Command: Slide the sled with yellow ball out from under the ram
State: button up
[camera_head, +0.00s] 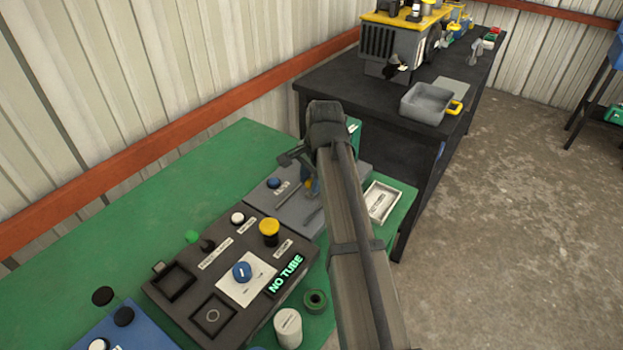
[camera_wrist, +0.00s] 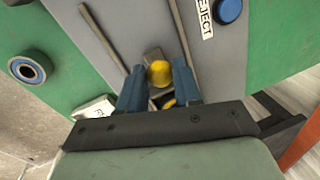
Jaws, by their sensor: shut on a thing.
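The yellow ball (camera_wrist: 160,73) shows in the wrist view between the two blue fingers of my gripper (camera_wrist: 158,84), which is shut on it. A small grey block, apparently the sled (camera_wrist: 153,56), shows at the ball, on a grey panel (camera_wrist: 120,12) between two thin rails. Another yellow part (camera_wrist: 169,103) lies closer to my wrist, partly hidden. In the head view my gripper (camera_head: 311,186) is low over the grey panel (camera_head: 292,212), and a bit of the yellow ball (camera_head: 308,184) shows. I cannot make out the ram; my arm hides much of this area.
A blue button (camera_head: 273,182) sits on the panel by a REJECT label (camera_wrist: 205,18). A dark box (camera_head: 190,289) reading NO TUBE stands nearer. A white tray (camera_head: 382,202) lies right of the panel.

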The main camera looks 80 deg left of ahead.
grip_shut()
jog(key=shift+d, duration=0.1)
jog(key=s+d, duration=0.7)
jog(key=shift+s+d, duration=0.15)
jog(key=shift+s, duration=0.05)
jog(key=o, duration=0.6)
grip_release()
jog(key=shift+s, duration=0.1)
jog(key=o, duration=0.3)
jog(key=shift+o, duration=0.2)
jog(key=shift+r, duration=0.1)
notch_tip(320, 180, up, 13)
jog(key=w+d, duration=0.1)
jog(key=d, duration=0.1)
jog(key=shift+w+r, duration=0.2)
jog(key=shift+w, duration=0.15)
jog(key=shift+d, duration=0.1)
